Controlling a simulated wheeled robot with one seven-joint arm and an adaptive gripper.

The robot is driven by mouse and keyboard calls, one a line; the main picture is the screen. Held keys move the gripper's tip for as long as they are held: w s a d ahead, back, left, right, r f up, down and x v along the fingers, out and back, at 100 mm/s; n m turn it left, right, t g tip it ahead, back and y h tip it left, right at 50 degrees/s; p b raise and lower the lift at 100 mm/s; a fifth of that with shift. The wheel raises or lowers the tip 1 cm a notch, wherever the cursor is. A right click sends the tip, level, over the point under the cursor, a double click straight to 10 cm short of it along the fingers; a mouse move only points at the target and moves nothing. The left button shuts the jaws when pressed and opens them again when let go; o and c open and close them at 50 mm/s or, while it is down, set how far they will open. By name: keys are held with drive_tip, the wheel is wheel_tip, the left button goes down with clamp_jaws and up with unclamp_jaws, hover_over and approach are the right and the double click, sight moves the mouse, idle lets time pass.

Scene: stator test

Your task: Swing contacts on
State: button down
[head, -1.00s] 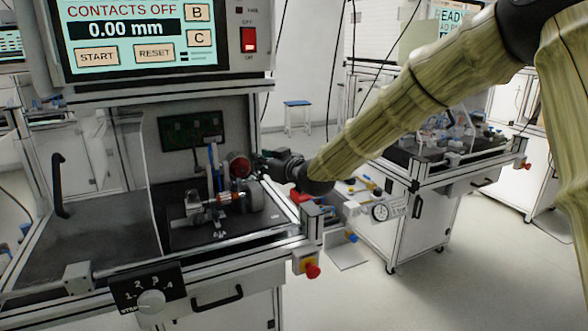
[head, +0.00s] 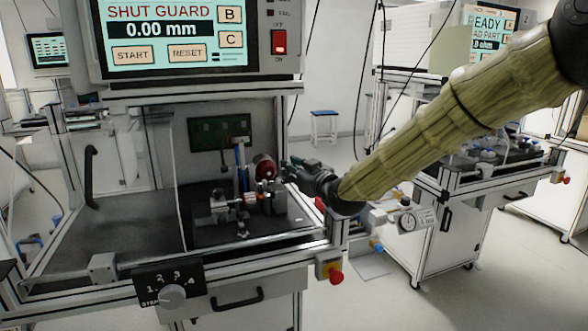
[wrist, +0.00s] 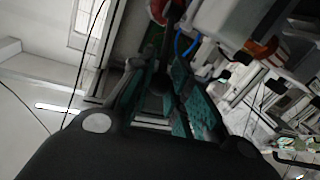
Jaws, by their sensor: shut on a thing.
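My gripper (head: 286,168) reaches into the test station from the right, beside a red round part (head: 264,167). In the wrist view its green-padded fingers (wrist: 165,90) are closed around a dark handle (wrist: 157,72), which I take to be the contact lever. The red part also shows at the top of the wrist view (wrist: 158,10). The stator fixture (head: 248,202) sits on the dark bed just below. The screen (head: 172,28) reads "SHUT GUARD" and 0.00 mm. The exact join between handle and contacts is hidden.
A clear guard with a black handle (head: 91,178) stands at the left of the station. A numbered rotary knob (head: 172,297) and a red stop button (head: 335,277) are on the front. Another bench (head: 470,180) stands to the right.

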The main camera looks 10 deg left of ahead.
drive_tip(key=c, duration=1.3)
unclamp_jaws()
drive_tip(key=shift+f, duration=0.3)
drive_tip(key=shift+c, duration=0.2)
drive_tip(key=shift+o, duration=0.2)
drive_tip(key=shift+r, duration=0.1)
drive_tip(key=shift+r, duration=0.1)
drive_tip(key=v, duration=1.2)
